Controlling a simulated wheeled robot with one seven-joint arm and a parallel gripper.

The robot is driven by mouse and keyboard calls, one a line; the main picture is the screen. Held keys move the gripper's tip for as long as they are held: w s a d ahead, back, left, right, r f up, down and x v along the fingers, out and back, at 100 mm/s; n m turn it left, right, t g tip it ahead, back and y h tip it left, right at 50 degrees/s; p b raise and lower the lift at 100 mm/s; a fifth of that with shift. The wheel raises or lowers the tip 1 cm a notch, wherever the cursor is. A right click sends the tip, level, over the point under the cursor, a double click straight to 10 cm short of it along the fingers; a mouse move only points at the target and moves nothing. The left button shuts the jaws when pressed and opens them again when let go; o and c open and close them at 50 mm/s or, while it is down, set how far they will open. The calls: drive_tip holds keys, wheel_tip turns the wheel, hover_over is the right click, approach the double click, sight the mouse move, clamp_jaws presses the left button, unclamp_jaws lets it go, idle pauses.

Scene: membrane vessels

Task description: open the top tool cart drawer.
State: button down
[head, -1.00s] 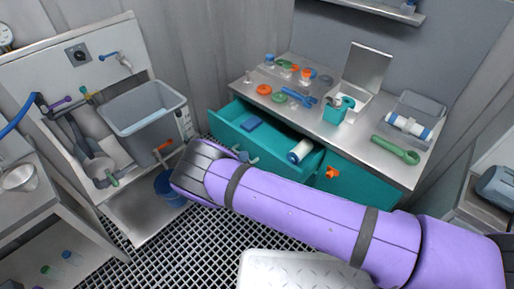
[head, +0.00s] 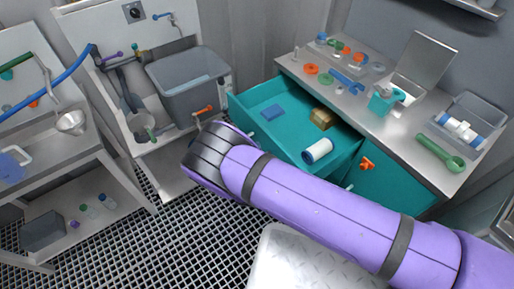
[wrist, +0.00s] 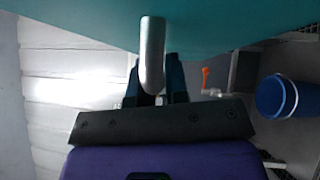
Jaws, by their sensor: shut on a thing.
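The teal top drawer (head: 288,128) of the tool cart stands well open in the head view, with its inside in sight. A blue block, an amber box and a white roll with dark ends lie in it. In the wrist view the drawer's teal front (wrist: 230,20) fills the top, with its metal bar handle (wrist: 152,50) pointing down between the dark fingers. My gripper (wrist: 156,78) is shut on this handle. In the head view my purple arm hides the gripper, the handle and part of the drawer front.
The steel cart top (head: 400,135) carries rings, a wrench, a teal cup and an open metal box. An orange knob (head: 367,163) sits on the teal front beside the drawer. A sink bench with a grey basin (head: 188,85) stands left. A blue bucket (wrist: 277,96) is right in the wrist view.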

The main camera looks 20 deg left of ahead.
drive_tip(key=c, duration=1.1)
unclamp_jaws()
drive_tip(key=s, duration=0.3)
drive_tip(key=s+d+f, duration=0.1)
drive_tip(key=s, duration=0.6)
drive_tip(key=shift+s+d+f, duration=0.25)
drive_tip(key=shift+s, duration=0.05)
